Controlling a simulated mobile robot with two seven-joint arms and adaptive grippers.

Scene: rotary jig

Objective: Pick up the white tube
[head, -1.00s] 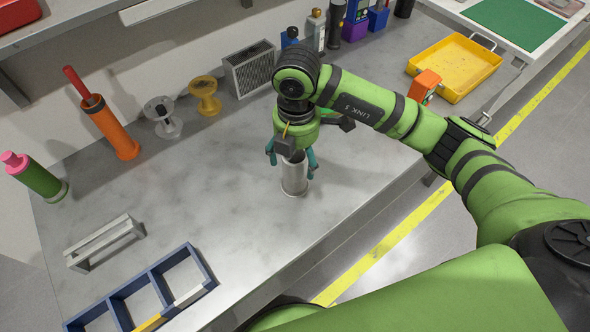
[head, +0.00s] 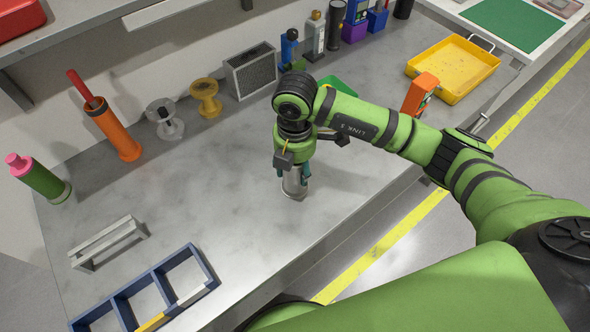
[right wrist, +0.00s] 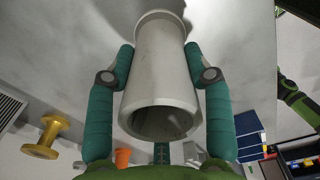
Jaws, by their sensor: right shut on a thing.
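The white tube (head: 294,186) stands upright on the grey table in the head view, its upper part hidden by my right gripper. My right gripper (head: 292,172) comes down over it from above and is shut on it. In the right wrist view the tube (right wrist: 163,60) is a hollow, pale cylinder with its open end facing the camera. The teal fingers of the right gripper (right wrist: 160,78) press on it from both sides. My left gripper is not in view.
A blue divided tray (head: 148,290) and a grey slotted rack (head: 108,242) lie at the front left. An orange tube (head: 118,133), a yellow spool (head: 206,97) and a grey vented box (head: 250,70) stand along the back. A yellow tray (head: 452,68) is at right. The table around the white tube is clear.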

